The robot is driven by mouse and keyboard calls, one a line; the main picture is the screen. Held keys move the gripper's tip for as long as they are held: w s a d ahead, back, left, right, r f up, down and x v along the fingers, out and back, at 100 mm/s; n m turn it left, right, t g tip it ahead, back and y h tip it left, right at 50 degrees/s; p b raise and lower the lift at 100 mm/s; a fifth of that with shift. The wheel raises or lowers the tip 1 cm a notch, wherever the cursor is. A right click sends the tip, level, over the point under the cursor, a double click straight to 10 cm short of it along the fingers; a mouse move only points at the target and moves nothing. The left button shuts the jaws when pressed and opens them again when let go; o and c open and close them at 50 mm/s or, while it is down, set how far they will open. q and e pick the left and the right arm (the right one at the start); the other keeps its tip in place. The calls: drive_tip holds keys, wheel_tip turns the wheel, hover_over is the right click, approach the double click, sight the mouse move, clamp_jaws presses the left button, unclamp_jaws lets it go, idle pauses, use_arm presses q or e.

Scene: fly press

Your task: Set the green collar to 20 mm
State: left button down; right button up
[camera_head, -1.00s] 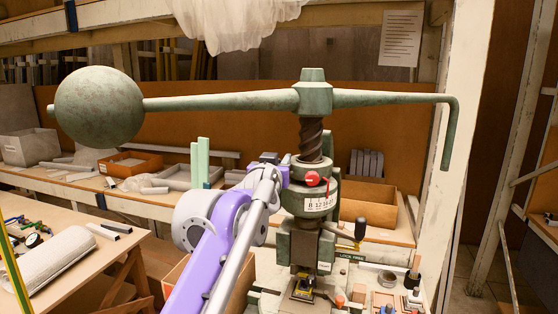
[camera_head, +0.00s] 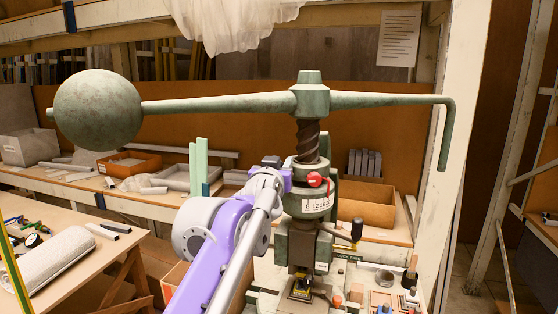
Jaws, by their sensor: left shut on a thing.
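The green fly press stands at centre right, with its long weighted arm (camera_head: 230,105) level across the view and a dark screw (camera_head: 308,140) below the hub. The green collar (camera_head: 308,203) sits around the press below the screw. It carries a white scale band with small numbers and a red knob (camera_head: 315,180). My left arm reaches up from below to the collar's left side. My left gripper (camera_head: 287,180) is at the collar's left edge, mostly hidden behind my own wrist, and is shut on the collar. My right gripper is out of view.
A black-knobbed lever (camera_head: 357,229) sticks out right of the press. A cardboard box (camera_head: 367,205) and grey blocks stand behind. A white post (camera_head: 468,150) rises at right. The left table (camera_head: 75,265) holds a rolled cloth and tools.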

use_arm(q)
drive_tip(key=shift+s+d+f, duration=0.1)
drive_tip(key=shift+s+d, duration=0.25)
drive_tip(key=shift+s, duration=0.05)
drive_tip(key=c, duration=0.6)
unclamp_jaws()
drive_tip(key=shift+w+a, duration=0.1)
drive_tip(key=shift+a, duration=0.25)
drive_tip(key=shift+d, duration=0.1)
drive_tip(key=shift+s, duration=0.5)
drive_tip(key=b+v, duration=0.1)
drive_tip(key=v, duration=0.9)
